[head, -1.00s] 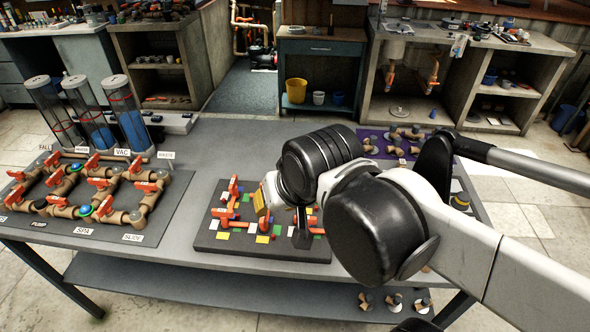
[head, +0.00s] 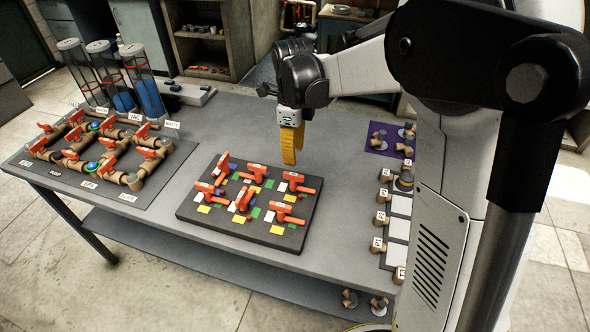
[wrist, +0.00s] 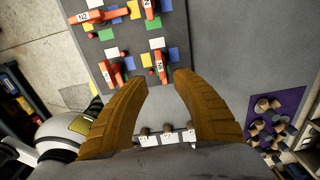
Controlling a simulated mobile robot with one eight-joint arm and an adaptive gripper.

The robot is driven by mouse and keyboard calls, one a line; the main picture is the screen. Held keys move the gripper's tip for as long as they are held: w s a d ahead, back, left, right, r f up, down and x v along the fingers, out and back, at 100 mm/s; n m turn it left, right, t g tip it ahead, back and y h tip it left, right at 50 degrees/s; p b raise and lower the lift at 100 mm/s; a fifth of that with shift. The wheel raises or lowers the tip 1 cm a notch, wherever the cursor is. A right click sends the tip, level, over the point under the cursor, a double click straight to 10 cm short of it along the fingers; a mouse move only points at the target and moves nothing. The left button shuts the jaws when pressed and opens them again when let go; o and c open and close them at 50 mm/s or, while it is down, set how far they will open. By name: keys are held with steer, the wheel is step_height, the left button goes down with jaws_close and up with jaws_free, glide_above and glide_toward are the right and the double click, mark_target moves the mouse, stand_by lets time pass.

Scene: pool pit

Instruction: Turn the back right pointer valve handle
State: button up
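A dark board (head: 225,224) on the table carries several orange pointer valve handles among coloured squares. The back right handle (head: 300,182) lies pointing right, with a white tag on top. My gripper (head: 289,163) has yellow fingers pointing down, above and a little behind this handle, apart from it. In the wrist view my gripper (wrist: 158,80) is open, with nothing between its fingers. The back right handle (wrist: 159,64) shows just beyond the fingertip gap, and the front right handle (wrist: 112,73) lies left of it.
Left on the table is a brown pipe rig (head: 100,150) with orange handles and clear cylinders behind it. A purple mat (head: 378,135) with fittings lies back right. White cards and fittings (head: 398,228) line the right edge. Bare table surrounds the board.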

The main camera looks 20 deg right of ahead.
mark_target(294, 174)
step_height(294, 174, down, 9)
steer(key=b, duration=0.3)
jaws_close()
